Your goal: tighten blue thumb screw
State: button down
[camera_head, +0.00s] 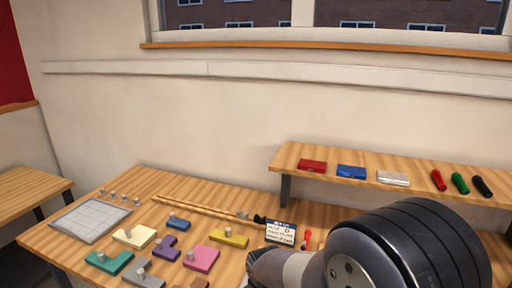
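A small blue block (179,224) with a grey knob standing on it lies on the wooden table, left of centre. It is the only blue piece with a knob that I can make out. The knob is too small to tell whether it is loose or tight. A flat blue block (351,172) without a visible knob lies on the raised shelf. My arm fills the lower right of the view, and its end runs out of the bottom edge. My gripper's fingers do not show. My arm is right of the blue block and apart from it.
Several coloured pieces with knobs, such as the yellow one (229,239) and pink one (202,260), lie around. A small lettered card (281,233) stands near my arm. The shelf (430,171) holds blocks and markers.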

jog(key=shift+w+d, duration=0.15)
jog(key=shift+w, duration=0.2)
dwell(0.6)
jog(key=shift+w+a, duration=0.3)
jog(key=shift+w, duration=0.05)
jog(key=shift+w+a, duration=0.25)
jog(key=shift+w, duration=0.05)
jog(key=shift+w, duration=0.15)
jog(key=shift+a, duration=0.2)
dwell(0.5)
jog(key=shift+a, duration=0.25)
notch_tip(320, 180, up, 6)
jog(key=p, duration=0.5)
